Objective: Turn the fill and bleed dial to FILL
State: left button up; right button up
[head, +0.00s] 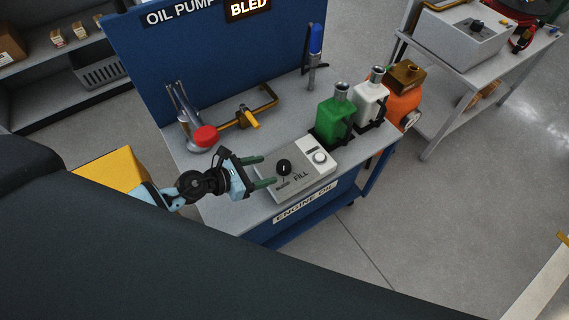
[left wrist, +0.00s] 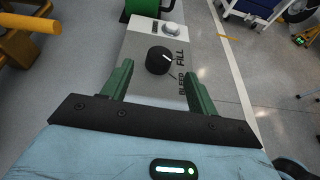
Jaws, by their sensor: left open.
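The fill and bleed dial (head: 284,167) is a round black knob on a light grey control box (head: 318,180) with FILL and BLEED printed beside it. In the left wrist view the dial (left wrist: 158,60) has a white mark pointing up and right, toward the FILL side; I cannot tell if it lines up exactly. My left gripper (head: 268,169) is open and empty, its green fingers reaching over the box. In the left wrist view the gripper's fingertips (left wrist: 160,72) stand apart on either side of the dial, without visible contact. My right gripper is not in view.
Green (head: 335,118) and white (head: 369,104) bottles stand behind the box. A red-capped item (head: 205,136) and yellow-handled valve (head: 249,118) are farther back.

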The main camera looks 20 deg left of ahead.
aim_at(282, 166)
pick_arm(q)
jog(key=x, duration=0.6)
jog(key=shift+w+d+b, duration=0.15)
jog(key=shift+b, duration=0.25)
jog(key=shift+w+d+f, duration=0.25)
jog(key=shift+w+d, duration=0.15)
jog(key=shift+w, duration=0.05)
jog(key=shift+c, duration=0.5)
